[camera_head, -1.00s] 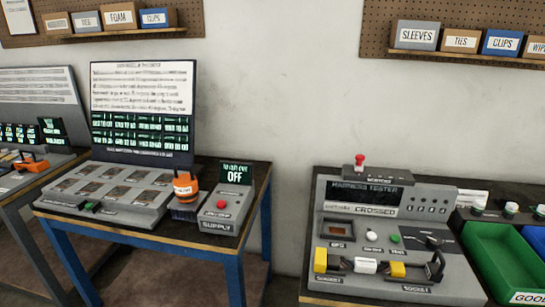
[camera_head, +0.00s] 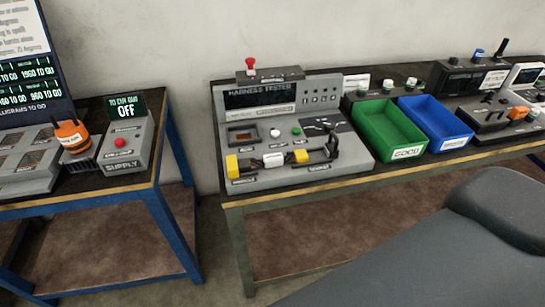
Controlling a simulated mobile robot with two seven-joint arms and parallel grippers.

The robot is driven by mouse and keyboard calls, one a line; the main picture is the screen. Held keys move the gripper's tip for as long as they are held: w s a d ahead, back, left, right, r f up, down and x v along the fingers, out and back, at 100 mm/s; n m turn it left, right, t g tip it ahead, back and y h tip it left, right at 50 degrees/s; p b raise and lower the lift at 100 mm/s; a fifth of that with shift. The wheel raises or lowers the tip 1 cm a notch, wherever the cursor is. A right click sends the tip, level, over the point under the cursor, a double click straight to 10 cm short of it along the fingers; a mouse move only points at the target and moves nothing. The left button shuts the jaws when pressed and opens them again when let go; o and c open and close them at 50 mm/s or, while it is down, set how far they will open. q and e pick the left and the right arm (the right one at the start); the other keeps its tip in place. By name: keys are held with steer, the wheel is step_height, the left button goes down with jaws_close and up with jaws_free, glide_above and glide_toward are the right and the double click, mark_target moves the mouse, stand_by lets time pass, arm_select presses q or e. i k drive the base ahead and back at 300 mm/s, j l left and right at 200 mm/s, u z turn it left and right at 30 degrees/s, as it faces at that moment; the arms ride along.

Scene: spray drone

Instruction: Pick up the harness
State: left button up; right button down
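The harness (camera_head: 273,160) lies across the front of the grey harness tester (camera_head: 352,147) on the right-hand bench. It has a yellow connector at its left end, a white label in the middle and a yellow part towards its right end. Its right end meets a black, upright part by the socket; I cannot tell how they join. Neither of my grippers shows in the head view, and no gripper is seen touching the harness.
A green bin (camera_head: 370,122) and a blue bin (camera_head: 455,140) stand right of the tester. The supply box (camera_head: 127,141), reading OFF, and an orange-topped device (camera_head: 71,133) are on the left bench (camera_head: 152,187). A floor gap separates the benches. A large grey shape, probably mine, covers the lower right.

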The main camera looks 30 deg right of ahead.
mark_target(271, 160)
steer(key=i+j, duration=0.3)
steer(key=j, duration=0.2)
steer(key=i+j, duration=0.3)
steer(key=j, duration=0.15)
steer(key=i+j+z, duration=0.2)
steer(key=j+z, duration=0.1)
steer(key=z, duration=2.4)
